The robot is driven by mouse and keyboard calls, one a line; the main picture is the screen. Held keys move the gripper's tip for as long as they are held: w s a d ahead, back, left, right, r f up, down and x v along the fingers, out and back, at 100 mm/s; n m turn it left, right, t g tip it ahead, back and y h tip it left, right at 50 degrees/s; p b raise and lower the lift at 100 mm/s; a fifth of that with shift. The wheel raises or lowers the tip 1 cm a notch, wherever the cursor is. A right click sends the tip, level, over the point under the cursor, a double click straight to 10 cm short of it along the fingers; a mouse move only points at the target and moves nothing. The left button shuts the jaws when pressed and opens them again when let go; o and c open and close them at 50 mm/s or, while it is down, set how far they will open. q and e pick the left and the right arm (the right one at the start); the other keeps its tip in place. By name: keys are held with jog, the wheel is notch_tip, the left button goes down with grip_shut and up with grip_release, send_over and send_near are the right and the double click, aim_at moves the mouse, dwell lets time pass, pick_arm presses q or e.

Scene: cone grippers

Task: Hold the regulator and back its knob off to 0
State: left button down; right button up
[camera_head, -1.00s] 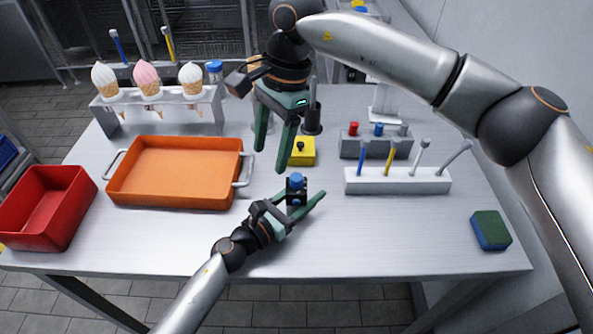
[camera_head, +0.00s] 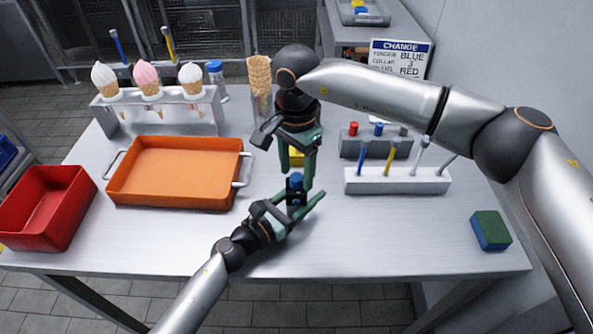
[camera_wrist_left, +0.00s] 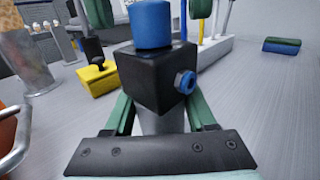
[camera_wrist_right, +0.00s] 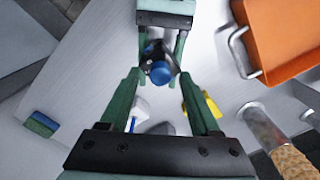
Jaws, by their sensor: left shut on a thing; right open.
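The regulator is a black block (camera_wrist_left: 158,78) with a blue knob (camera_wrist_left: 151,24) on top and a small blue fitting (camera_wrist_left: 185,82) on its side. It stands upright on the table. My left gripper (camera_head: 296,203) is shut on the regulator, with a green finger on each side of it in the left wrist view. My right gripper (camera_head: 299,180) is open and points down just above the knob. In the right wrist view the blue knob (camera_wrist_right: 161,72) lies between and beyond the open fingertips, and I cannot see contact.
An orange tray (camera_head: 128,198) and a red bin (camera_head: 82,181) are at left. A white rack (camera_head: 400,186) with several tools is right of the regulator. A yellow block (camera_head: 297,158) is behind. A green-blue sponge (camera_head: 491,230) lies at far right. The front table is clear.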

jog(key=shift+f, duration=0.4)
jog(key=shift+c, duration=0.2)
grip_shut()
